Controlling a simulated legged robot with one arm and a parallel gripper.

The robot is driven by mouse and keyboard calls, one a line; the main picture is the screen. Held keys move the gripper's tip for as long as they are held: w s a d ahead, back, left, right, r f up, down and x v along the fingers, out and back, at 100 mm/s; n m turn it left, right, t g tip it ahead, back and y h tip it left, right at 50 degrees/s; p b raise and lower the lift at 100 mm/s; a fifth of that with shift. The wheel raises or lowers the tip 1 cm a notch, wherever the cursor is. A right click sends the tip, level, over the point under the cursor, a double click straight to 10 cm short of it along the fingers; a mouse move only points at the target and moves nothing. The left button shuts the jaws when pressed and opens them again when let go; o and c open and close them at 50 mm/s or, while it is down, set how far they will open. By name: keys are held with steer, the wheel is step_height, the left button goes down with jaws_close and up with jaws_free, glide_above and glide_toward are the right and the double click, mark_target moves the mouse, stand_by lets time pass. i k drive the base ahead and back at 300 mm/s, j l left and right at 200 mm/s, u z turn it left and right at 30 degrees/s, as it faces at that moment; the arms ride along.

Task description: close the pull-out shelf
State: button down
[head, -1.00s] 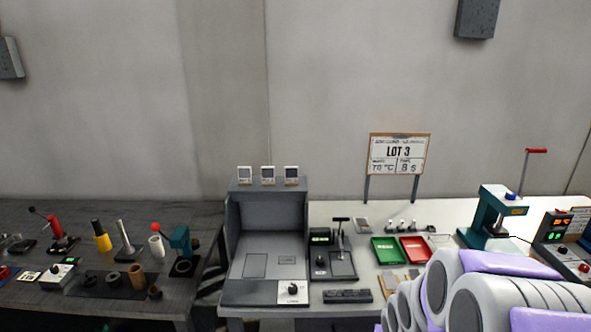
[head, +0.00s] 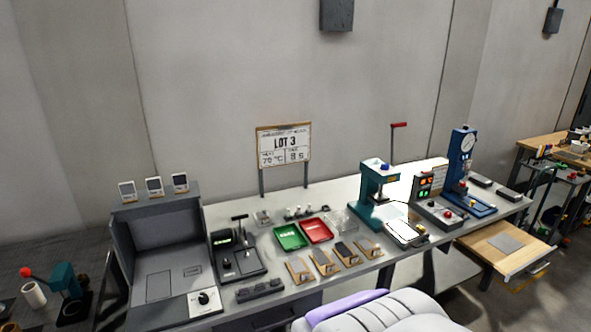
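A pull-out shelf (head: 498,247) with a light wooden top sticks out from under the right end of the grey workbench (head: 328,276). The shelf is extended toward the open floor. My own white and purple arm part shows at the bottom middle, well to the left of the shelf. My gripper is not in view.
Another wooden table (head: 555,147) stands at the far right. Floor shows in front of the shelf.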

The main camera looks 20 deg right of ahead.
mark_target(506, 249)
steer(key=z, duration=2.35)
steer(key=i+l, duration=0.15)
steer(key=i, duration=1.15)
steer(key=i+l, duration=0.15)
steer(key=i, duration=1.2)
